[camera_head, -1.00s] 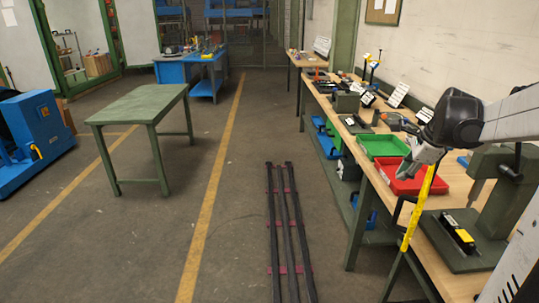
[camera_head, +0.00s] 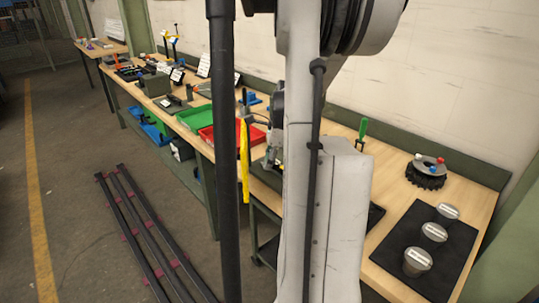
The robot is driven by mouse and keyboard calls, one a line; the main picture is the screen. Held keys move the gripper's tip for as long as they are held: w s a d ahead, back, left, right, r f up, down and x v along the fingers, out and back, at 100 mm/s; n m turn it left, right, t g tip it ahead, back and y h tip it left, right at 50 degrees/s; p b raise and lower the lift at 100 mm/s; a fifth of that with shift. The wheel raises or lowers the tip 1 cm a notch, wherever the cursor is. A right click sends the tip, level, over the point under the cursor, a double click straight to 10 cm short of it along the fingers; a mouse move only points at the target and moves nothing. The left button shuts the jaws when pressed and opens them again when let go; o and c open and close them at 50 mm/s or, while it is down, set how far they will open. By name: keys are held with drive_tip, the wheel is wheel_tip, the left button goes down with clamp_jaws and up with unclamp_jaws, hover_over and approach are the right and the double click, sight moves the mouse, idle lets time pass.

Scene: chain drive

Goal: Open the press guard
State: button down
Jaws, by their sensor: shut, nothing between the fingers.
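My gripper (camera_head: 274,140) is partly visible, small and grey, just right of the yellow strip. My large arm link covers its right side. It appears shut and empty. I cannot tell whether it touches the guard.
On the right are a black mat (camera_head: 405,246) with labelled cylinders and a round black part (camera_head: 427,174). Dark rails (camera_head: 150,240) lie on the floor.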

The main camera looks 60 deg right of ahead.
drive_tip(key=w+a+f, duration=0.2)
drive_tip(key=w+f, duration=0.1)
drive_tip(key=w, duration=0.1)
drive_tip(key=shift+a+f+p, duration=0.35)
drive_tip(key=shift+f, duration=0.05)
drive_tip(key=shift+w, duration=0.15)
